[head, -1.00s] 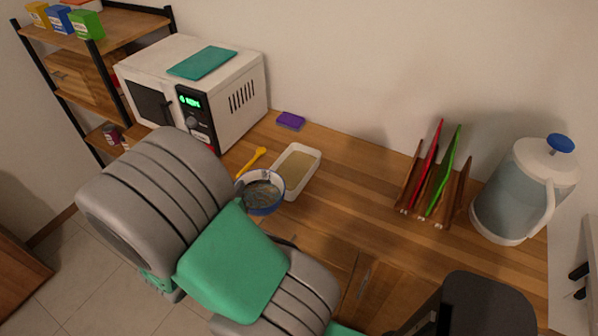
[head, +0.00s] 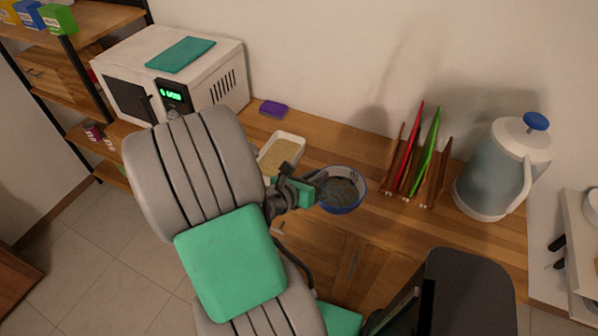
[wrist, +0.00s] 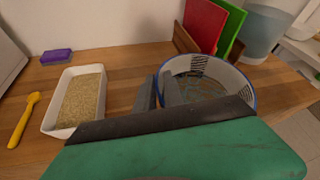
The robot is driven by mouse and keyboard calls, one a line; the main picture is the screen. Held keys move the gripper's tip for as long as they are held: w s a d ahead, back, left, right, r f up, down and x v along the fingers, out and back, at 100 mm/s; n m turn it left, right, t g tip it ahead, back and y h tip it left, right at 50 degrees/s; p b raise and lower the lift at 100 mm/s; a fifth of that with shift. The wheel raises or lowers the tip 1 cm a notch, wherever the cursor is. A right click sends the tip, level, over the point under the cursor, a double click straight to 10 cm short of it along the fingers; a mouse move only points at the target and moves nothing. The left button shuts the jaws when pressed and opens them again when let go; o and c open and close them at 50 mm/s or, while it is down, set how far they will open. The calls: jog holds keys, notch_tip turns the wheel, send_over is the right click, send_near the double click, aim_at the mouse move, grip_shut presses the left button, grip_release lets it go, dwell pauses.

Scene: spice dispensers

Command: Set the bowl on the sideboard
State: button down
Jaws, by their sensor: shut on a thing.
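The bowl (head: 343,190) is white inside with a blue outer side and rim, and holds something greyish. In the head view it is over the front part of the wooden sideboard (head: 400,229). My gripper (head: 316,185) is shut on the bowl's left wall. In the wrist view the bowl (wrist: 207,82) is at the upper right, with my gripper's fingers (wrist: 160,92) on either side of its near left rim. The bowl looks about level. I cannot tell whether its base touches the wood.
A white tray (head: 301,143) of tan grains lies left of the bowl, with a yellow spoon (wrist: 23,119) beside it. A purple sponge (head: 273,108) and a microwave (head: 225,82) are farther left. A rack (head: 434,190) with red and green boards and a jug (head: 487,180) stand right.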

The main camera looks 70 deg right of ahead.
jog(key=w+d+f, duration=0.4)
jog(key=d+f, duration=0.1)
jog(key=w+d+f+b, duration=0.1)
jog(key=w+d+f, duration=0.1)
jog(key=f, duration=0.1)
jog(key=shift+w+d+f, duration=0.2)
jog(key=shift+w+d, duration=0.15)
jog(key=shift+w, duration=0.05)
notch_tip(320, 180, down, 3)
jog(key=shift+r, duration=0.2)
jog(key=shift+f, duration=0.15)
jog(key=shift+f, duration=0.1)
jog(key=c, duration=1.5)
grip_release()
jog(key=shift+o, duration=0.2)
